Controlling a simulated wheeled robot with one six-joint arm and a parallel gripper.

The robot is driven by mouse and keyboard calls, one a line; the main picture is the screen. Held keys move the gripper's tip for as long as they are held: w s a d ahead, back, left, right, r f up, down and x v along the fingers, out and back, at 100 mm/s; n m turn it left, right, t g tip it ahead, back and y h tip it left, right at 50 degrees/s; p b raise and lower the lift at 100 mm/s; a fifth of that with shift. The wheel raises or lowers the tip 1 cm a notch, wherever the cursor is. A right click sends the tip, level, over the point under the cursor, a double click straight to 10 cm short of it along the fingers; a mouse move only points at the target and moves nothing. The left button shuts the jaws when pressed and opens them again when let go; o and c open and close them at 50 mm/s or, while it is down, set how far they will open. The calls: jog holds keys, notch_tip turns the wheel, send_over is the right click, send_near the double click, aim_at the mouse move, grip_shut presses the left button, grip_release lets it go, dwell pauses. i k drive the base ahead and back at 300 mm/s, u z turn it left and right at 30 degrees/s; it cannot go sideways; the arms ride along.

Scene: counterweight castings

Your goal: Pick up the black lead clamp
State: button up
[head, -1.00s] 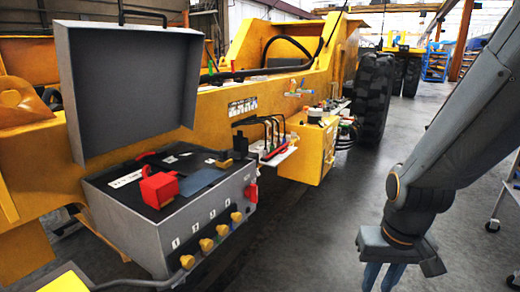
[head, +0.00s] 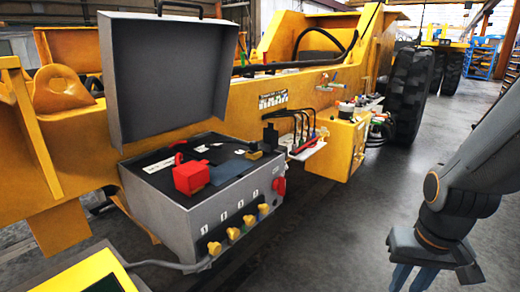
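A small black clamp-like piece (head: 270,134) stands at the back right corner of the grey case's top panel; I take it for the black lead clamp, though it is small in the view. A larger red clamp-like block (head: 191,178) sits near the middle front of the panel, with a dark piece partly hidden behind it. The open grey case (head: 168,220) has its lid up. My gripper (head: 412,279) hangs at the lower right, well apart from the case, its blue fingers pointing down with a gap between them. Their tips are cut off by the picture edge. It appears empty.
A yellow machine frame (head: 215,112) runs behind the case, with black leads and a yellow box (head: 345,148) to its right. Yellow knobs (head: 233,233) stick out from the case front. A yellow-framed screen (head: 85,275) is at lower left. Grey floor is clear between case and gripper.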

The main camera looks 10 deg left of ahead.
aim_at(249, 154)
jog(key=z, duration=1.15)
jog(key=i, duration=0.9)
jog(key=u, duration=2.6)
